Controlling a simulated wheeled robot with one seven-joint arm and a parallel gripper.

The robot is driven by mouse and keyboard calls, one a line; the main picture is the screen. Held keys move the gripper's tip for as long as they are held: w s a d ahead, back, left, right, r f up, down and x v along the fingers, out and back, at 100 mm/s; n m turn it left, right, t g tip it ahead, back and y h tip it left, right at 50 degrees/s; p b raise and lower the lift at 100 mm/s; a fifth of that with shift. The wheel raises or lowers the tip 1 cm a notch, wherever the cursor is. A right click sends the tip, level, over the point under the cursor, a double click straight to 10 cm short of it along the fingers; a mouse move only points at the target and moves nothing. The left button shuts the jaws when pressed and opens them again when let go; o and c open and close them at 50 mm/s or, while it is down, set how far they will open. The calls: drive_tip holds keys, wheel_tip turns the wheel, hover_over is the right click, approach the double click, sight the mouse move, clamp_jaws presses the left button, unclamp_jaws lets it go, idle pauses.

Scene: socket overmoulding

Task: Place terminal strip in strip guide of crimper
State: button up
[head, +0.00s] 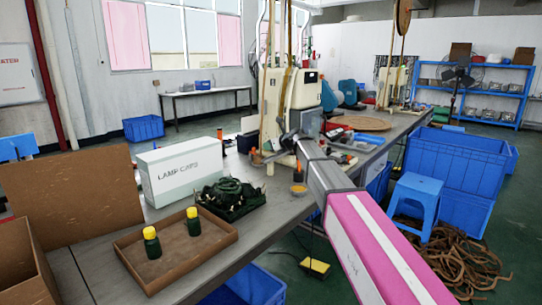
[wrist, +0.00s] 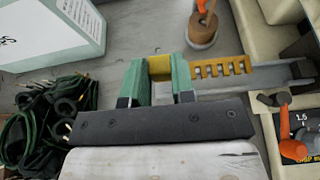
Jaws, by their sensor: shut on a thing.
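In the wrist view my gripper (wrist: 160,80) has its green fingers closed on the terminal strip (wrist: 222,68), a yellow slotted band. One end of the strip shows between the fingers and the slotted part sticks out to the right. Its right end overlaps the near end of a grey bar-like strip guide (wrist: 283,74). I cannot tell whether it sits in the guide or just above it. In the head view the crimper (head: 285,95) is a cream machine on the bench, and the end of my arm is at its front. The strip is not clear there.
A white lamp-caps box (head: 180,170), a pile of dark green parts (head: 231,195) and a cardboard tray (head: 215,235) with two bottles are left of the crimper. In the wrist view an orange-handled part (wrist: 292,150) is at right. Bare bench (head: 95,275) shows at front left.

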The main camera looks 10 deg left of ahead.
sight(271, 160)
drive_tip(key=shift+w+d+f, duration=0.25)
drive_tip(key=shift+w+f, duration=0.05)
drive_tip(key=shift+f, duration=1.9)
drive_tip(key=shift+f, duration=0.1)
drive_tip(key=o, duration=0.9)
drive_tip(key=v, duration=1.2)
